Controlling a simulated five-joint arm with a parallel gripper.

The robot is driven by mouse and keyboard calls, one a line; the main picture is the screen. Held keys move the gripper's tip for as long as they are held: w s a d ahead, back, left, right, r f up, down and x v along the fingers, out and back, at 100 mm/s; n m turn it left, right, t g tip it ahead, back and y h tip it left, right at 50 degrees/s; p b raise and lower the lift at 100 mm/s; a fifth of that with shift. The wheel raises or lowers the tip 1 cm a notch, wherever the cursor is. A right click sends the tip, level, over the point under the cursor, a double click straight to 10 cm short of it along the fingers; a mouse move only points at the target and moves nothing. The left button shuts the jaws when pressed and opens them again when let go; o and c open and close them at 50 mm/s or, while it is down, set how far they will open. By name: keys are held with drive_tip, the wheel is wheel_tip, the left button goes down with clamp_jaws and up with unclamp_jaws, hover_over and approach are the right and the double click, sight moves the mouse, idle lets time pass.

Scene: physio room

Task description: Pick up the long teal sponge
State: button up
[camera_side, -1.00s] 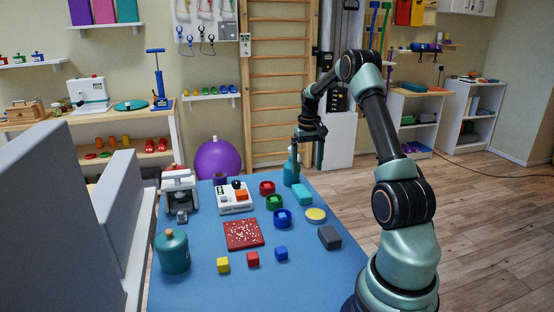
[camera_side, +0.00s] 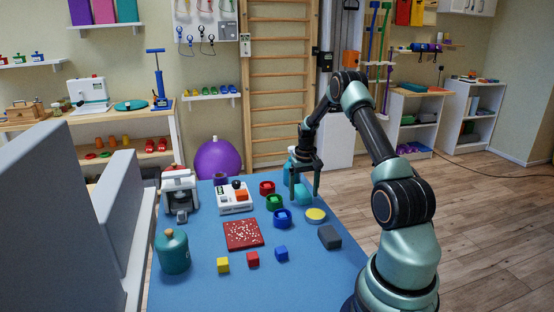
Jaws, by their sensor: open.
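The long teal sponge (camera_side: 302,193) lies on the blue table toward its far right part. My gripper (camera_side: 305,197) points down over the sponge with its jaws open. One finger shows on each side of the sponge in the picture, and they partly hide it. I cannot tell whether the fingers touch it or how low they reach beside it.
A yellow-topped disc (camera_side: 316,214) and a grey block (camera_side: 329,237) lie nearer. The blue tabletop (camera_side: 310,280) is clear in front.

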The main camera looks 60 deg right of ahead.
sight(304, 193)
drive_tip(key=c, duration=1.4)
drive_tip(key=shift+r, duration=0.15)
drive_tip(key=shift+r, duration=0.65)
wheel_tip(304, 193, up, 6)
drive_tip(key=shift+f, duration=0.1)
drive_tip(key=s+a, duration=1.2)
drive_tip(key=shift+s+a+f, duration=0.15)
drive_tip(key=shift+s+a, duration=0.2)
